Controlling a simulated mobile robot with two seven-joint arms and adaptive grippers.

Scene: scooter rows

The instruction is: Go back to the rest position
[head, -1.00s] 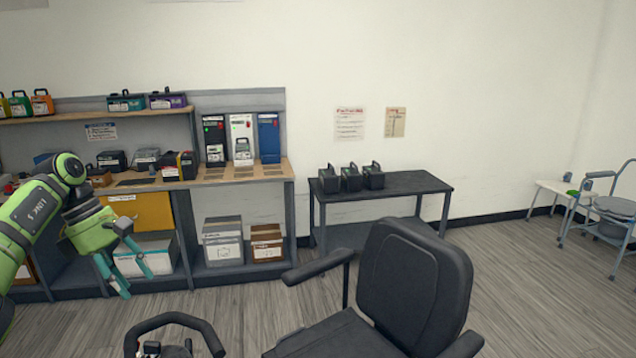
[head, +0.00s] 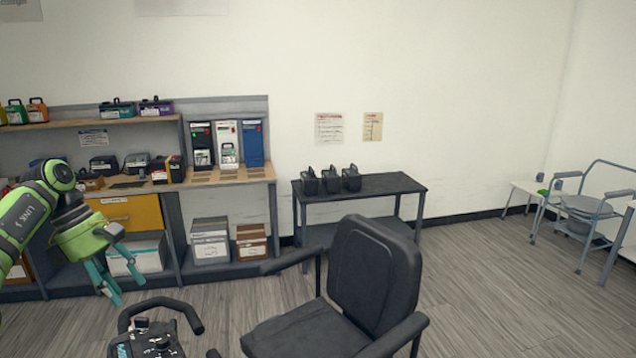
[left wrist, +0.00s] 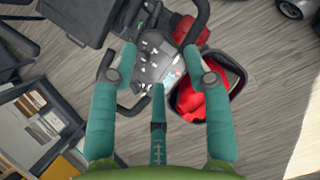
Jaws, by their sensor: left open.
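My left gripper (head: 112,275) hangs at the left of the head view, its teal fingers pointing down and apart. It is open with nothing between the fingers. In the left wrist view the open fingers (left wrist: 157,68) hang above the scooter's control panel (left wrist: 158,65), which shows in the gap below them. The scooter's handlebar (head: 160,305) and black seat (head: 372,272) stand in front of me in the head view. A red-lined basket (left wrist: 210,88) is beside the panel in the left wrist view. My right gripper is not in view.
A workbench (head: 225,177) with battery packs and chargers runs along the wall at the left. A dark table (head: 395,186) holds three black packs (head: 331,180). A commode chair (head: 588,205) stands at the far right. Open floor (head: 490,290) lies right of the scooter seat.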

